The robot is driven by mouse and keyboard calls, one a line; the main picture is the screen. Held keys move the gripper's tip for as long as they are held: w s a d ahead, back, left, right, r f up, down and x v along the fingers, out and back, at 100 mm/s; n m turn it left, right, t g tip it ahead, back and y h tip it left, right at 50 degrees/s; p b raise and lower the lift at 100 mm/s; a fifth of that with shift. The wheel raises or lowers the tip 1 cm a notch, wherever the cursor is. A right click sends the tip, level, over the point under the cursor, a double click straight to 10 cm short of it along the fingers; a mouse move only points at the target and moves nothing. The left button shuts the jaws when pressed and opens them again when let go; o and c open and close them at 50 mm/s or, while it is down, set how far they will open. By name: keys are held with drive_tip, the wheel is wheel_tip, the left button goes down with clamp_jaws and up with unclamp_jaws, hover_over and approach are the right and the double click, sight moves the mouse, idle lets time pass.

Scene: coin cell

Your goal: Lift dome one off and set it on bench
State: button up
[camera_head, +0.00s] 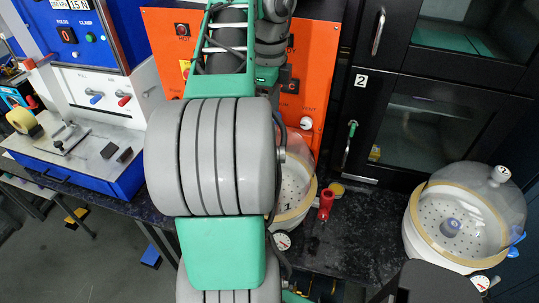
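Two white desiccator-like vessels with clear domes stand on the dark bench (330,245). The right vessel (465,225) has a tan rim, a perforated plate inside and a clear dome (503,200) with a white knob on top. The dome appears seated on its vessel. The left vessel (292,212) is partly hidden behind my arm, and only the right part of its clear dome (302,160) shows. No label tells me which is dome one. My gripper is not visible; my grey and green arm links fill the middle.
A red object (326,203) and a small yellow-topped item (337,189) sit between the vessels. Behind are a black glass-fronted cabinet (425,115) marked 2 and an orange panel (318,60). A blue and white press machine (95,75) stands left. Bare bench shows between the vessels.

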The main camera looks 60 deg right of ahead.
drive_tip(key=f+b, duration=0.1)
drive_tip(key=f, duration=0.1)
drive_tip(key=f+b, duration=0.3)
drive_tip(key=f, duration=0.1)
drive_tip(key=shift+d+f+b, duration=0.2)
drive_tip(key=shift+d+b, duration=0.1)
drive_tip(key=shift+r, duration=0.15)
drive_tip(key=shift+c, duration=0.6)
clamp_jaws()
